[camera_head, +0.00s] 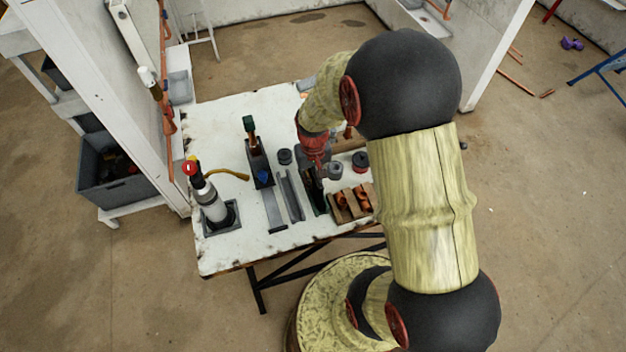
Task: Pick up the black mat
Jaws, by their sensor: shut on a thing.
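My gripper (316,171) is over the right half of the white table, pointing down. It is shut on a dark, narrow, upright-looking thing that I take to be the black mat (316,198). The mat shows just below the fingers, between a grey metal channel and a wooden tray. My gripper and arm hide its upper part, and I cannot tell whether it touches the table.
The worn white table (215,135) holds a gas torch (213,205) at left, a dark box with a green-topped tool (258,165), grey metal channels (291,197) and a wooden tray (352,204) with copper fittings. White partitions stand behind. The table's back left is clear.

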